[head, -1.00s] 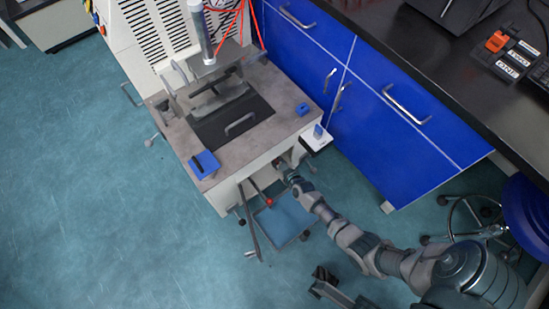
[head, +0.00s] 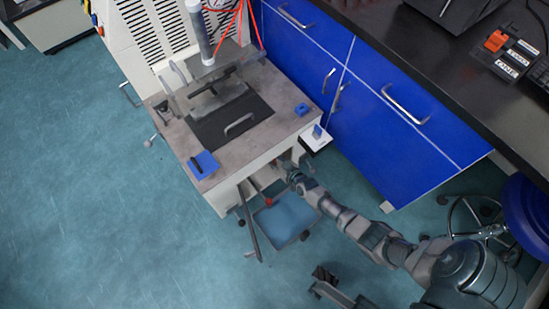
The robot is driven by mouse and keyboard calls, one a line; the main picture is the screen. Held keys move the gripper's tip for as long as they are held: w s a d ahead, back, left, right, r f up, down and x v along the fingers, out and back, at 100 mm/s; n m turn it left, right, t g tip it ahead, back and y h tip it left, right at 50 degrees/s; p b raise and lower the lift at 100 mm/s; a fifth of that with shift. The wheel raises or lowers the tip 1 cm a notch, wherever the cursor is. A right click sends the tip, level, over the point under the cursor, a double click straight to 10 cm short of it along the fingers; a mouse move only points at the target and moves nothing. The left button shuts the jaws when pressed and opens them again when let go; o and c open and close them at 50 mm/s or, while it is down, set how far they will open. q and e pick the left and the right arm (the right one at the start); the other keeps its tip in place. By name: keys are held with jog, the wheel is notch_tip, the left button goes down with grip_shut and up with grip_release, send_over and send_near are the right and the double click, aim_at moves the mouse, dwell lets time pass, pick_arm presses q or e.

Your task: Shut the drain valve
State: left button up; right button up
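The machine (head: 205,135) stands at upper centre with its front face turned toward me. A rod with a red knob (head: 268,202) sticks out below its front edge. My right arm reaches in from the lower right, and my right gripper (head: 284,166) is at the front face under the right part of the tabletop, just right of the red-knobbed rod. Its fingers are small and partly hidden, so I cannot tell whether they are open or touching anything. I cannot make out the drain valve clearly there.
A blue tray-like panel (head: 286,217) sits low below the machine front, beside a long dark lever (head: 249,222). Blue cabinets (head: 385,125) under a dark counter stand to the right. A stool (head: 527,215) is at far right. The floor at left is clear.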

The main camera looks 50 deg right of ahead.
jog(key=shift+s+a+r, duration=0.15)
jog(key=shift+s, duration=0.2)
jog(key=v, duration=1.1)
jog(key=shift+s, duration=0.1)
